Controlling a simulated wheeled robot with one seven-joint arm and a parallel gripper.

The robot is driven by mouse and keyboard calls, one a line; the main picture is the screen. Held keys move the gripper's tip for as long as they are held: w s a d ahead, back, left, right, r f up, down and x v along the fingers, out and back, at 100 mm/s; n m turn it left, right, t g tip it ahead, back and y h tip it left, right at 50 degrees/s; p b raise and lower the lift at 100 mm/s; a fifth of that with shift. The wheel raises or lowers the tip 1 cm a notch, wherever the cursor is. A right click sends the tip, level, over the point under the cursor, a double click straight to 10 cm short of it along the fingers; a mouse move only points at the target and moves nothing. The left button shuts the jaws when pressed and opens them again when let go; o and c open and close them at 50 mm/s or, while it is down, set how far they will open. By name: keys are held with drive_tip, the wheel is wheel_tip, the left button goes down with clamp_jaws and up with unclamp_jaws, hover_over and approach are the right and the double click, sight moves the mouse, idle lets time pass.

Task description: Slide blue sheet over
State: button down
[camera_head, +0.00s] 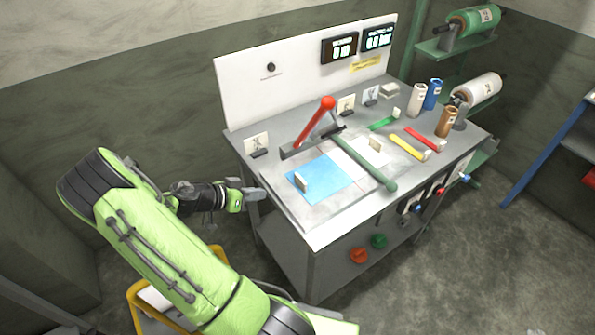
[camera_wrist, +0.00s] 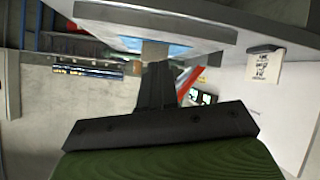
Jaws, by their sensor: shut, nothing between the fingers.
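A strip of blue, seemingly the sheet, also shows at the top of the wrist view (camera_wrist: 160,48). A white sheet area (camera_head: 345,150) lies to its right. My gripper (camera_head: 254,190) is shut and empty, just off the table's left edge and left of the blue sheet, not touching it. In the wrist view my dark fingers (camera_wrist: 155,85) are together, pointing toward the table edge.
A red-handled lever (camera_head: 314,126) stands behind the sheet. A green bar (camera_head: 362,165) lies right of it. Coloured rolls (camera_head: 432,95) and strips are at the right. The grey table (camera_head: 310,232) has a white back panel (camera_head: 290,85). A card (camera_wrist: 265,66) stands close by at right in the wrist view.

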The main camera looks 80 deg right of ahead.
drive_tip(key=r+m, duration=0.1)
drive_tip(key=m, duration=0.2)
drive_tip(key=p, duration=0.2)
approach(297, 176)
drive_tip(key=shift+m+t, duration=0.3)
drive_tip(key=s+d, duration=0.1)
drive_tip(key=s+d+f, duration=0.1)
drive_tip(key=s+d, duration=0.2)
drive_tip(key=d, duration=0.1)
drive_tip(key=shift+s+f, duration=0.2)
drive_tip(key=shift+f, duration=0.1)
drive_tip(key=shift+w+f, duration=0.1)
drive_tip(key=shift+f, duration=0.65)
drive_tip(key=shift+f+b, duration=0.25)
drive_tip(key=shift+b, duration=0.45)
drive_tip(key=shift+w+a, duration=0.1)
drive_tip(key=shift+a, duration=0.05)
drive_tip(key=shift+w+a+b, duration=0.2)
drive_tip(key=shift+b, duration=0.55)
drive_tip(key=shift+a+r, duration=0.1)
